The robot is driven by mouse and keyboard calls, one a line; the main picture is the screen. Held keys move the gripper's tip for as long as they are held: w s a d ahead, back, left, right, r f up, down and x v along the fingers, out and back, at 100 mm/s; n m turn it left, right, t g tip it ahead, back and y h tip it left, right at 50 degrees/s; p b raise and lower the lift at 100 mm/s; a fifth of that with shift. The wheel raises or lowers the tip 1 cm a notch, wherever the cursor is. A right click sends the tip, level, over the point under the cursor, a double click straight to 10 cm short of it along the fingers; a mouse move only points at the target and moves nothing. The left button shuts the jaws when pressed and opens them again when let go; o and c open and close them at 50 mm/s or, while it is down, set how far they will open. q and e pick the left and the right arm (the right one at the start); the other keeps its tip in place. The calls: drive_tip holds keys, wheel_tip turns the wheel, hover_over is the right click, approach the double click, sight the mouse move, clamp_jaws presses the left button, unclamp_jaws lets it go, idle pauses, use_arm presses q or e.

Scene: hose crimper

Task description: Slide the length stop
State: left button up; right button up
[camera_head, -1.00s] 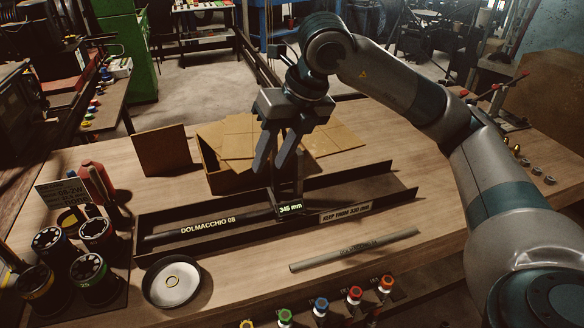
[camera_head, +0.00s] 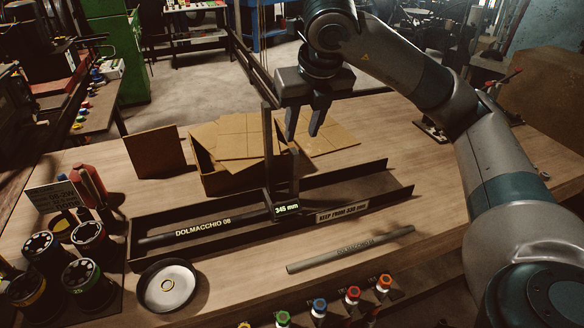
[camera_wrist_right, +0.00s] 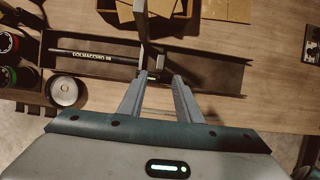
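The length stop (camera_head: 268,150) is a dark upright fitting on the long black trough (camera_head: 366,187), with a small display (camera_head: 287,209) reading 345 mm. A black hose (camera_head: 203,229) marked DOLMACCHIO 08 lies in the trough, its right end by the stop. My right gripper (camera_head: 305,128) is open and empty, above and behind the trough, just right of the stop's tall upright. In the right wrist view, the stop's upright (camera_wrist_right: 143,35) shows beyond the spread fingers (camera_wrist_right: 158,92). My left gripper is out of view.
A loose grey hose (camera_head: 350,250) lies in front of the trough. An open cardboard box (camera_head: 215,182) stands behind it. A round dish (camera_head: 167,286) with a ring, dark cylinders (camera_head: 88,285) and red-handled tools (camera_head: 90,183) are at left. Coloured knobs (camera_head: 352,294) line the front edge.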

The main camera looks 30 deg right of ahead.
sight(292, 168)
drive_tip(key=p+x, duration=0.4)
drive_tip(key=x, duration=1.2)
drive_tip(key=shift+w+f, duration=0.15)
drive_tip(key=shift+w, duration=0.05)
clamp_jaws()
